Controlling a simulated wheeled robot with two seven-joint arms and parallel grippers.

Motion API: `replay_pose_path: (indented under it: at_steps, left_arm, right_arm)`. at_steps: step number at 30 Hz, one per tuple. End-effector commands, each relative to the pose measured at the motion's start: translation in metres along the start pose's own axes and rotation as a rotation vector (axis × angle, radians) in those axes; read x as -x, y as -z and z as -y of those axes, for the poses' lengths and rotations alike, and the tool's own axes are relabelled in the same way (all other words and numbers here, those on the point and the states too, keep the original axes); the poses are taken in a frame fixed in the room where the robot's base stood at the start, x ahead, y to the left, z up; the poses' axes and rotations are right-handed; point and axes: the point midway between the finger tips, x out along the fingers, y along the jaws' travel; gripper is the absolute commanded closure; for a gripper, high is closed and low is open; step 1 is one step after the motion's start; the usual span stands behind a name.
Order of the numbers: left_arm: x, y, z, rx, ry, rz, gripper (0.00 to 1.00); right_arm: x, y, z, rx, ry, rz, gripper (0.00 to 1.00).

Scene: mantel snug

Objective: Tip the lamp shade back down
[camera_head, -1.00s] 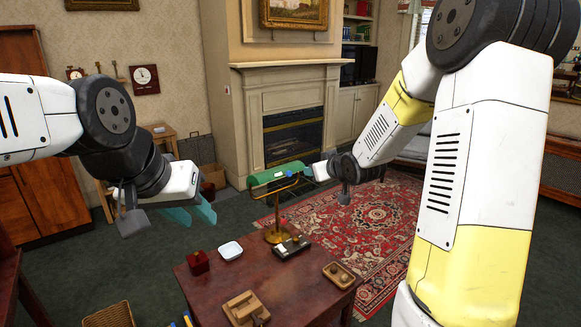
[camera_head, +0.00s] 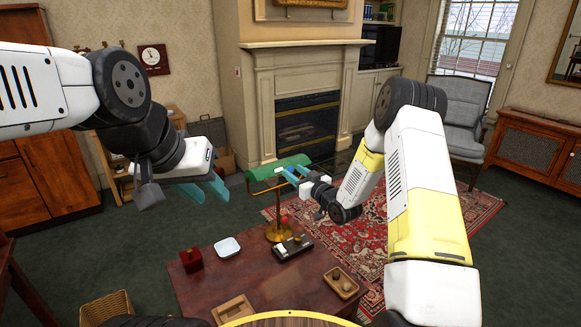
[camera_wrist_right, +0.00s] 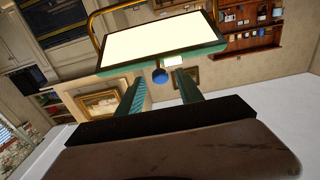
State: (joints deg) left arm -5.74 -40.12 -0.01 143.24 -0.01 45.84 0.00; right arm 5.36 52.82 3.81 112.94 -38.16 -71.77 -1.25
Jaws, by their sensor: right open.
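A desk lamp with a green shade (camera_head: 276,173) on a brass stand (camera_head: 279,232) is on the dark red-brown desk (camera_head: 240,285). In the right wrist view the shade's pale, bright underside (camera_wrist_right: 150,40) faces the camera, with a green rim and a blue knob (camera_wrist_right: 159,76) at its edge. My right gripper (camera_head: 295,172) is open at the shade's right end. In its wrist view the two teal fingers (camera_wrist_right: 158,88) are apart, with the knob in line with the gap; contact is unclear. My left gripper (camera_head: 207,189) is open and empty, left of the lamp.
The desk holds a red box (camera_head: 191,261), a white dish (camera_head: 228,247), a black desk set (camera_head: 292,248), a wooden tray (camera_head: 341,283) and a wooden block (camera_head: 233,308). A wicker basket (camera_head: 106,305) stands at left. A fireplace (camera_head: 305,125) and grey armchair (camera_head: 460,115) are beyond.

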Motion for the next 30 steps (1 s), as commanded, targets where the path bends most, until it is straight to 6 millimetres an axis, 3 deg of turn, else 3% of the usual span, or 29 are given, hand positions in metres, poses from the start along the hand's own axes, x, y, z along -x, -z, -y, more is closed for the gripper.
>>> replay_pose_path:
  at_steps: [6,16,23,30]
  left_arm:
    - [0.000,0.000,0.000,0.000,0.000,0.000,0.67]
    - [0.000,0.000,0.000,0.000,0.000,0.000,0.67]
    - [0.000,0.000,0.000,0.000,0.000,0.000,0.67]
    - [0.000,0.000,0.000,0.000,0.000,0.000,0.67]
  right_arm:
    - [-0.025,0.000,0.000,0.000,0.000,0.001,0.57]
    - [-0.029,0.000,0.000,0.000,0.000,0.001,0.57]
    - [-0.029,0.000,0.000,0.000,0.000,0.001,1.00]
    - [-0.029,0.000,0.000,0.000,0.000,0.001,1.00]
